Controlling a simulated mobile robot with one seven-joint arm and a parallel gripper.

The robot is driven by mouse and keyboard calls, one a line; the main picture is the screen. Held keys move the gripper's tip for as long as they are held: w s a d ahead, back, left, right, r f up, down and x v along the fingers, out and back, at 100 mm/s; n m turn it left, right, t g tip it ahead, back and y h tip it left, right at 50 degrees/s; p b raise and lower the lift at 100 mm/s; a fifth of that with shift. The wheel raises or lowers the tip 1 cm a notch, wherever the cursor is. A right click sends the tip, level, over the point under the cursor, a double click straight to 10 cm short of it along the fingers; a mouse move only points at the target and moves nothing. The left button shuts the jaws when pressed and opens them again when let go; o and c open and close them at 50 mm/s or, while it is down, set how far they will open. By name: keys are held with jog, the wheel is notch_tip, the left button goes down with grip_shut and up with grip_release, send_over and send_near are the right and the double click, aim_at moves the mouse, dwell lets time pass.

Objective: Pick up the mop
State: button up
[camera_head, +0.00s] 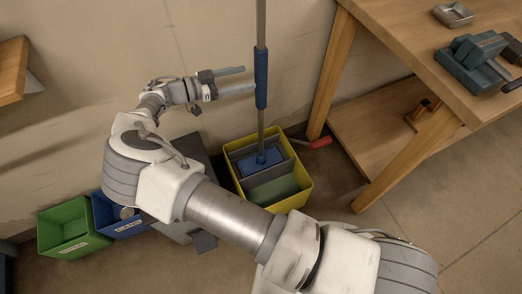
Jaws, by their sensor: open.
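The mop (261,79) stands upright, its grey pole rising out of the top of the view with a blue grip sleeve partway up. Its blue head (260,161) sits in the yellow bucket (305,186), which has grey dividers. My gripper (249,80) is open beside the blue sleeve, its two fingers pointing right. The lower fingertip appears at the sleeve's left edge. I cannot tell whether it touches or whether the sleeve lies between the fingers.
A wooden workbench (400,22) with a vise (472,60) and a metal tray (453,14) stands at right. Green (64,229) and blue (105,212) bins are at lower left. A red-handled object (320,142) lies beside the bucket. A wooden shelf edge (12,70) juts in at left.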

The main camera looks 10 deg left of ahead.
aim_at(255, 75)
jog(key=x, duration=0.3)
jog(key=shift+w+d+f, duration=0.1)
jog(key=shift+w+d, duration=0.1)
jog(key=shift+d, duration=0.05)
jog(key=x, duration=0.2)
jog(key=b+x, duration=0.1)
jog(key=x, duration=0.2)
jog(key=shift+w+d+r, duration=0.1)
jog(key=shift+d+r, duration=0.15)
jog(key=shift+d, duration=0.1)
grip_shut()
dwell(0.9)
